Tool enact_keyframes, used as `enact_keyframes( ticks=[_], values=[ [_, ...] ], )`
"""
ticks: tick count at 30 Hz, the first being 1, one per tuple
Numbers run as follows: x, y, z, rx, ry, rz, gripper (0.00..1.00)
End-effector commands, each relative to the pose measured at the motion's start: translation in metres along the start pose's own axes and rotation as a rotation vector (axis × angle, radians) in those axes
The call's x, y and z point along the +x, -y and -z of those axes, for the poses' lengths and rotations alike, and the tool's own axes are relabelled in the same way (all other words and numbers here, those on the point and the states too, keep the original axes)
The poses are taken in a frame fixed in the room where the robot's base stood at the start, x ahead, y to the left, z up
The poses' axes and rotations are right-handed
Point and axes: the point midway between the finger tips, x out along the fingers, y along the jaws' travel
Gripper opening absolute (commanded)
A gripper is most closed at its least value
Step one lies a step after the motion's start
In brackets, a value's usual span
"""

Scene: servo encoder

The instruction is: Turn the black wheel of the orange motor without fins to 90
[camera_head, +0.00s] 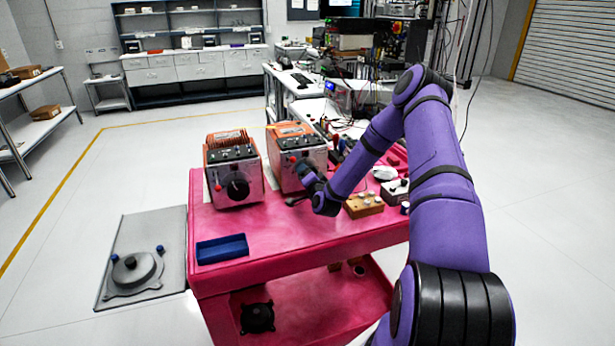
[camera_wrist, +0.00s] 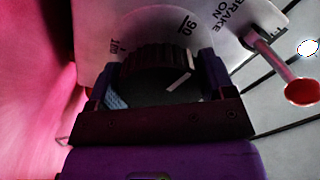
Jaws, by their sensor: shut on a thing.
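The orange motor without fins (camera_head: 295,130) is the right one of two on the pink cart, with a smooth orange top and pale front. My gripper (camera_head: 306,176) is at its front and hides its wheel in the head view. In the wrist view the black ribbed wheel (camera_wrist: 158,60) sits between the two fingers of my gripper (camera_wrist: 158,82), which is shut on it. A white mark (camera_wrist: 180,80) shows on the wheel's right part, slanting up to the right. The printed 90 (camera_wrist: 187,25) is above it, and another number, hard to read, is at upper left.
A red-tipped lever (camera_wrist: 302,92) sticks out to the right of the wheel, by the print BRAKE ON. The finned orange motor (camera_head: 232,170) stands to the left. A blue tray (camera_head: 222,249) and a wooden block with knobs (camera_head: 363,206) are on the cart (camera_head: 290,238).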

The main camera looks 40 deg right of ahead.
Motion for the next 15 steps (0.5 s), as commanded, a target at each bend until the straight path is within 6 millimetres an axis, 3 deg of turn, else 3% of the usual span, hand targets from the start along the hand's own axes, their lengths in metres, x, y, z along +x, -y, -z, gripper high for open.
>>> enact_keyframes(
  ticks=[15],
  values=[
    [-0.0008,-0.0016,-0.0007,-0.177,0.003,-0.002,0.52]
  ],
)
